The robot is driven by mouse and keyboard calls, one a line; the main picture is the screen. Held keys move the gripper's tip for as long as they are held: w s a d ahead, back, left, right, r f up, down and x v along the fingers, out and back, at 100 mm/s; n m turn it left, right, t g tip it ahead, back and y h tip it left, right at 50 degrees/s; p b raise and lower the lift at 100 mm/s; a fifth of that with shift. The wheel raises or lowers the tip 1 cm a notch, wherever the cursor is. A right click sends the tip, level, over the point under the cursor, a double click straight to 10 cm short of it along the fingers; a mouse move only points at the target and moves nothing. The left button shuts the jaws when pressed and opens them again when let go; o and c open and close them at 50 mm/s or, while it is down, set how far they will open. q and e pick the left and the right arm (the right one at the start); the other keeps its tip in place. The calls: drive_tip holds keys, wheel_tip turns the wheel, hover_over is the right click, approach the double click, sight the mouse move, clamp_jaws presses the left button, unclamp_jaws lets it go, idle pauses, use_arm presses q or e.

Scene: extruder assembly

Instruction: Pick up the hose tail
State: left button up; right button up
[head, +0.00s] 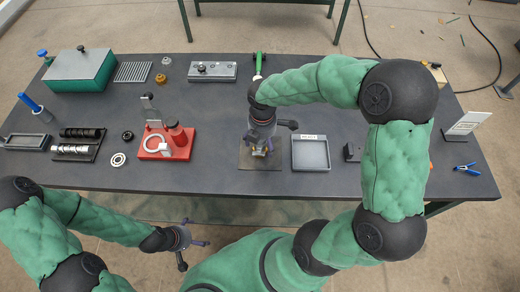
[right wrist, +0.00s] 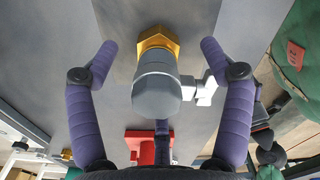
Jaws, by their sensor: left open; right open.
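In the right wrist view, a fitting with a rounded grey end (right wrist: 157,96) and a brass hex part (right wrist: 158,42) lies between my right fingers; I take it to be the hose tail, but cannot be sure. A small white piece (right wrist: 207,90) sits beside it. My right gripper (head: 259,151) is over the brown mat (head: 277,161) in the head view, where it mostly hides the fitting. Its purple fingers (right wrist: 159,47) are spread on both sides of the fitting, with visible gaps. My left gripper (head: 191,240) is open and empty in front of the table.
A grey tray (head: 311,154) stands right of the mat, and a red fixture (head: 166,142) stands left. A black rack (head: 80,143), green box (head: 79,70) and grey block (head: 212,71) lie further off. Blue pliers (head: 467,169) lie at the right. The front right tabletop is mostly clear.

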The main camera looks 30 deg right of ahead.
drive_tip(key=f, duration=0.1)
drive_tip(key=f+b, duration=0.1)
drive_tip(key=f, duration=0.2)
drive_tip(key=shift+w+a+f+b, duration=0.1)
drive_tip(key=shift+w+f+b, duration=0.2)
drive_tip(key=shift+b, duration=0.1)
drive_tip(key=shift+c, duration=0.3)
drive_tip(key=c, duration=1.5)
drive_tip(key=shift+r, duration=0.1)
